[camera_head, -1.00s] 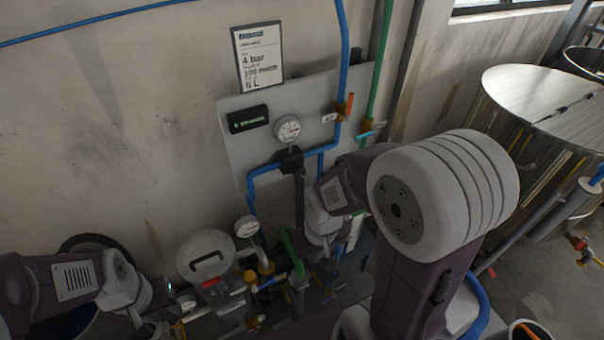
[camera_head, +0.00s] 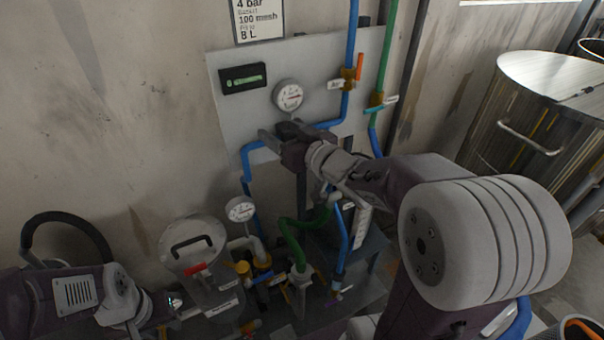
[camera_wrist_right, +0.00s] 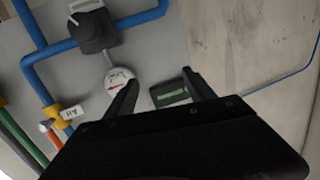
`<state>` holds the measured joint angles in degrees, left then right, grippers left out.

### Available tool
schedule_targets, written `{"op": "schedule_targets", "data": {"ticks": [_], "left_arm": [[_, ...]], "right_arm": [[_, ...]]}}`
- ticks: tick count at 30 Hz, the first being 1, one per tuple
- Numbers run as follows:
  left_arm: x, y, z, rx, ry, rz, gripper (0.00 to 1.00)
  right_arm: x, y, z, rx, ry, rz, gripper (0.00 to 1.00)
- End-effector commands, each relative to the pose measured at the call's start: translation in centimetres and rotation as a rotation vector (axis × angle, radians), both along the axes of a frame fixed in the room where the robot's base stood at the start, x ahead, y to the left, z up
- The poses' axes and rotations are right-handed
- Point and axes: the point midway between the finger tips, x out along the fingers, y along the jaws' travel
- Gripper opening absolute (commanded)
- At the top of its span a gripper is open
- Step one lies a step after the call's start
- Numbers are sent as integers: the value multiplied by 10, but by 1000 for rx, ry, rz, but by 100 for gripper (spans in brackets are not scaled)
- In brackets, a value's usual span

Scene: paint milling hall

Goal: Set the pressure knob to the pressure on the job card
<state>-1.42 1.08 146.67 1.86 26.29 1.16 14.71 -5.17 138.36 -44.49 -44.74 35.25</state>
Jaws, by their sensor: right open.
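The job card (camera_head: 258,20) on the wall shows "4 bar", "100 mesh" and "8 L"; its top is cut off. A round white gauge (camera_head: 289,95) is on the grey panel; its reading is too small to tell.
A black display (camera_head: 243,78) with green lettering is left of the gauge. An orange-handled valve (camera_head: 358,68) is on the blue pipe, right of it. Below stand a lidded pot (camera_head: 193,255), a second gauge (camera_head: 240,209) and green hoses (camera_head: 292,245). A steel tank (camera_head: 540,115) is at right.

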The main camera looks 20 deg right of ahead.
Motion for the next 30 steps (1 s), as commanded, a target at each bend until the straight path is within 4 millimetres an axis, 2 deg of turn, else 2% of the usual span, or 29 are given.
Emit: {"op": "schedule_targets", "data": {"ticks": [1, 3, 6, 9, 13, 19, 30], "left_arm": [[0, 0, -60, 0, 1, 0, 36], [0, 0, -97, 0, 1, 0, 36], [0, 0, -137, 0, 1, 0, 36], [0, 0, -160, 0, 1, 0, 36], [0, 0, -168, 0, 0, 0, 36], [0, 0, -166, 0, 0, 0, 36], [0, 0, -184, 0, 0, 0, 36]], "right_arm": [[-3, -9, -43, -16, -54, 6, 63], [-7, -23, -62, -50, -108, 4, 63], [-13, -51, -90, -90, -133, -49, 63], [-17, -73, -107, -100, -143, -105, 63], [-20, -87, -114, -104, -145, -139, 63], [-16, -88, -111, -103, -143, -143, 63], [54, -79, -113, -102, -142, -140, 63]]}}
